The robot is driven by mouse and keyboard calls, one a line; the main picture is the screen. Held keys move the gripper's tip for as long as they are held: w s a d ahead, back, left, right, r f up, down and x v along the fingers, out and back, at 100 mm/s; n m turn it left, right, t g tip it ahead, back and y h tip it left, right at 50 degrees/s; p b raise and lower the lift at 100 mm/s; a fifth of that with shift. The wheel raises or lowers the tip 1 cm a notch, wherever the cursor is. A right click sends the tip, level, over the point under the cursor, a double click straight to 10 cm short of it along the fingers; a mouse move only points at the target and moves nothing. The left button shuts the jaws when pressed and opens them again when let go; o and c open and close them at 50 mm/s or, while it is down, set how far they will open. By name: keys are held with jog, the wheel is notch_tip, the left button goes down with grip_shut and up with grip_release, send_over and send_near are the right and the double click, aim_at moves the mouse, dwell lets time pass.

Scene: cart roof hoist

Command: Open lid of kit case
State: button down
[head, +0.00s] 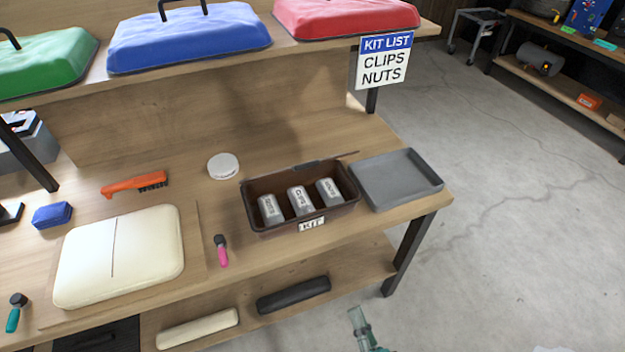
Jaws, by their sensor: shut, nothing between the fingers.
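A brown case (262,226) with a white KIT label (312,225) stands on the bench at its right part. Its top is uncovered, and three grey labelled containers (302,201) show inside. A dark piece (308,167) sits at its back edge; I cannot tell whether this belongs to a lid folded back. My gripper (356,315) shows at the bottom, right of centre, in front of the bench. It is shut and empty, well apart from the case.
A grey tray (402,196) stands just right of the case. A white round tin (222,166), pink-handled tool (221,252), orange brush (134,184) and cream padded item (120,255) lie to its left. An upper shelf with coloured lids (190,38) overhangs the back.

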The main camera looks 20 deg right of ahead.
jog(key=w+r+m+t, duration=0.2)
jog(key=w+m+t, duration=0.15)
jog(key=w, duration=0.55)
jog(key=m+t, duration=0.2)
jog(key=m, duration=0.3)
send_near(298, 166)
jog(key=w+d+r, duration=0.3)
jog(key=w+r, duration=0.1)
jog(key=w, duration=0.1)
jog(key=shift+s+a+r+n, duration=0.1)
jog(key=shift+s+a+n, duration=0.05)
jog(key=shift+a+n, duration=0.1)
